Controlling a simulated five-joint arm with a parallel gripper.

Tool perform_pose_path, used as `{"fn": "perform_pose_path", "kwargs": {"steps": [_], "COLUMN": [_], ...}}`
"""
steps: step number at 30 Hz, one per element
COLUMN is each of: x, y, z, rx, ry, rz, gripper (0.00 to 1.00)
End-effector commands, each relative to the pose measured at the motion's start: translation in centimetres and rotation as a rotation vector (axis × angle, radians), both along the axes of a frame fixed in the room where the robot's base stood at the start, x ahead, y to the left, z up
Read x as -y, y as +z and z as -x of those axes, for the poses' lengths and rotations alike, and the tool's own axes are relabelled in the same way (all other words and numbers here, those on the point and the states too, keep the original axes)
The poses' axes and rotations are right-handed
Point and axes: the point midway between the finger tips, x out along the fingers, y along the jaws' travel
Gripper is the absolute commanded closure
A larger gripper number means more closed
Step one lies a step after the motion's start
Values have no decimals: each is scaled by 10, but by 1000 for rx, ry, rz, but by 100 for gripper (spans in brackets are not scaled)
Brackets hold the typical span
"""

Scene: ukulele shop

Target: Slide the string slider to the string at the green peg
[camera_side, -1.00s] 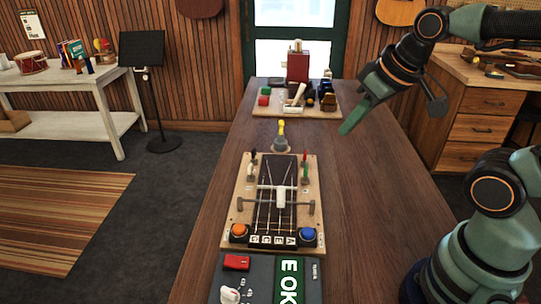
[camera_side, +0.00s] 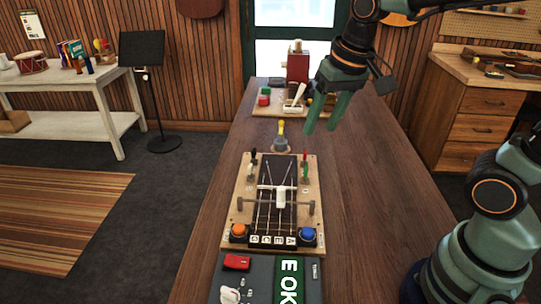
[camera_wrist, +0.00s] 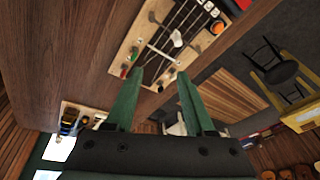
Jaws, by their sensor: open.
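The string slider (camera_side: 281,198) is a white block on a crossbar over the dark fretboard of a wooden string board (camera_side: 231,222). It sits right of the fretboard's middle in the side view. Pale strings run along the fretboard and spread toward coloured pegs at the far end. The green peg (camera_side: 305,172) appears on the right side, close to a red one; they are small here. My gripper (camera_side: 323,129) is open and empty, above the table beyond the board's far right corner. The wrist view shows its two green fingers (camera_wrist: 157,76) apart, with the white slider (camera_wrist: 178,39) beyond them.
A grey holder with a yellow top (camera_side: 281,135) stands just beyond the board. An orange button (camera_side: 239,230) and a blue button (camera_side: 308,234) are at its near corners. A cluttered tray (camera_side: 262,112) lies at the back. The table right of the board is clear.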

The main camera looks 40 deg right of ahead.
Motion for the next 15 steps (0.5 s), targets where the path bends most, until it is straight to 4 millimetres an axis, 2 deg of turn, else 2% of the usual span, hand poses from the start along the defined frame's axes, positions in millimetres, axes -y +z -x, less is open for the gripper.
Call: {"fn": "perform_pose_path", "kwargs": {"steps": [6, 15], "x": [-26, -47], "y": [-22, -49], "z": [-34, -56], "rx": [-160, -276], "ry": [-181, -344], "rz": [-31, -27], "gripper": [46, 46]}}
